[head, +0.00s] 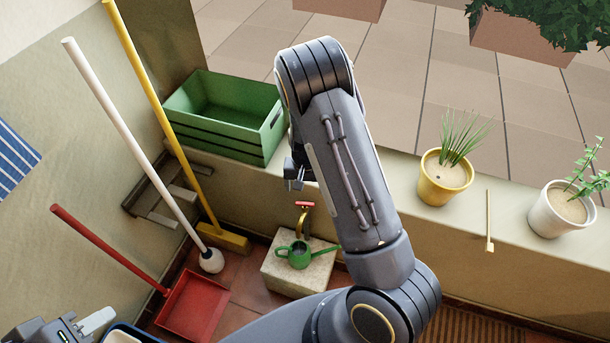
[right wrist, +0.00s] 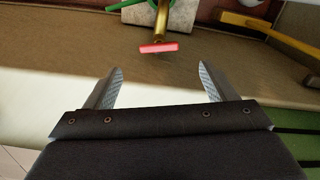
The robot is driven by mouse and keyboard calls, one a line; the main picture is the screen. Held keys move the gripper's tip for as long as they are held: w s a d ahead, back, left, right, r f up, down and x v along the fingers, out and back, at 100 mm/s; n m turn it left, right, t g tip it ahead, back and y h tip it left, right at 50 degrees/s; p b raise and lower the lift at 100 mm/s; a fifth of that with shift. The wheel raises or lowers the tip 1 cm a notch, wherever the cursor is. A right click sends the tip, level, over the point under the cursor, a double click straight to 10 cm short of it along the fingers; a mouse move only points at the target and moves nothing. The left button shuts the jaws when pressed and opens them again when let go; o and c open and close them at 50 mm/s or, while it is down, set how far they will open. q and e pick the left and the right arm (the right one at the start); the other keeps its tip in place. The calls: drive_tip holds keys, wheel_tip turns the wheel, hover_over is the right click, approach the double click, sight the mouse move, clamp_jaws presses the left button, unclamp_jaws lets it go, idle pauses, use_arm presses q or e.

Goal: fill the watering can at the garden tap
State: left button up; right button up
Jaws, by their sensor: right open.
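The green watering can (head: 298,254) stands upright on a pale stone block (head: 283,277) by the low wall. The brass tap (head: 303,224) with its red handle (head: 305,205) is just above and behind the can. In the right wrist view the red handle (right wrist: 158,48) lies ahead of the fingertips, and part of the green can (right wrist: 125,4) shows at the top edge. My right gripper (right wrist: 158,78) is open and empty, above the wall and apart from the handle. My left gripper (head: 92,323) is at the bottom left, far from the can; its jaws are only partly in view.
A green crate (head: 225,145) and two potted plants, yellow (head: 434,190) and white (head: 550,215), stand on the wall ledge. A yellow broom (head: 225,238), a white-handled tool (head: 211,261) and a red dustpan (head: 190,308) stand left of the block. A blue-rimmed container (head: 150,338) is bottom left.

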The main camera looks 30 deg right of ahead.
sight(305, 203)
drive_tip(key=shift+w+d+f, duration=0.15)
drive_tip(key=shift+f, duration=0.25)
wheel_tip(305, 203, down, 7)
drive_tip(key=shift+f, duration=0.15)
drive_tip(key=c, duration=1)
drive_tip(key=shift+m+b, duration=0.55)
drive_tip(key=shift+m, duration=0.95)
drive_tip(key=o, duration=1)
